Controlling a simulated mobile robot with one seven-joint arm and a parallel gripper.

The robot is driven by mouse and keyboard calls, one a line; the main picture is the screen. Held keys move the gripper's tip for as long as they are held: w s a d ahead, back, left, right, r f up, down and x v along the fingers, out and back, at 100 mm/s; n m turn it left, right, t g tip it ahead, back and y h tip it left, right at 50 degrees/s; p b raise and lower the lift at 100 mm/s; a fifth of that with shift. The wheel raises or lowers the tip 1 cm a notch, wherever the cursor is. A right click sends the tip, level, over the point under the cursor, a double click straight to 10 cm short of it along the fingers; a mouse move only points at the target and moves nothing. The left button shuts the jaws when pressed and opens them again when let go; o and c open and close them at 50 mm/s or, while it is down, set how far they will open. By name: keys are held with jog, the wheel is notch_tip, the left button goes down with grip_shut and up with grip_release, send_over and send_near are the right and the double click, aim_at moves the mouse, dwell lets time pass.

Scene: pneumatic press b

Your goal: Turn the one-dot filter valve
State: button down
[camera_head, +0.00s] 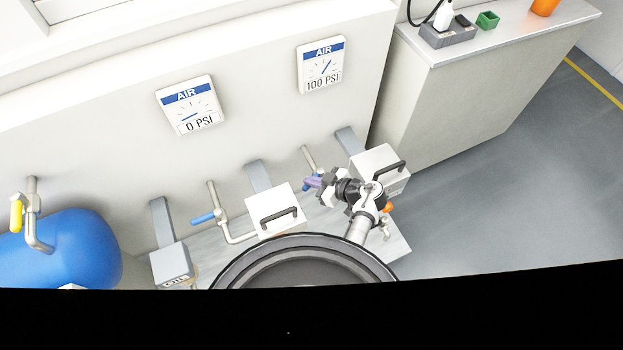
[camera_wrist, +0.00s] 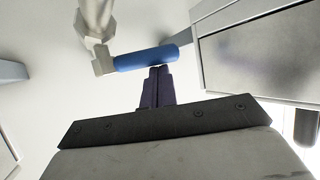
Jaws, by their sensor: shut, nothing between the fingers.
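A blue valve handle (camera_wrist: 147,57) on a pale metal pipe (camera_wrist: 97,20) lies roughly level in the wrist view. My gripper (camera_wrist: 158,69) is shut and empty, its dark fingertips right at the lower edge of this handle near its right end. I cannot tell whether they touch. In the head view my gripper (camera_head: 311,182) is at the right blue valve handle (camera_head: 306,188), partly hiding it. Another blue valve handle (camera_head: 203,217) sits on a pipe farther left. No dot marks are readable, so I cannot tell which valve has one dot.
A white box with a black handle (camera_head: 272,205) stands left of my gripper, and a similar box (camera_head: 378,160) is close on its right. Wall gauges read 0 PSI (camera_head: 190,105) and 100 PSI (camera_head: 321,66). A blue tank (camera_head: 75,245) with a yellow valve handle (camera_head: 16,216) is far left.

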jog(key=p, duration=0.1)
jog(key=d+p, duration=0.1)
jog(key=p, duration=0.1)
jog(key=shift+s+d+n+g, duration=0.25)
jog(key=shift+n+g, duration=0.05)
jog(key=shift+d+f+p, duration=0.1)
jog(key=shift+d+p, duration=0.1)
jog(key=shift+p, duration=0.25)
dwell(0.7)
jog(key=shift+a, duration=0.1)
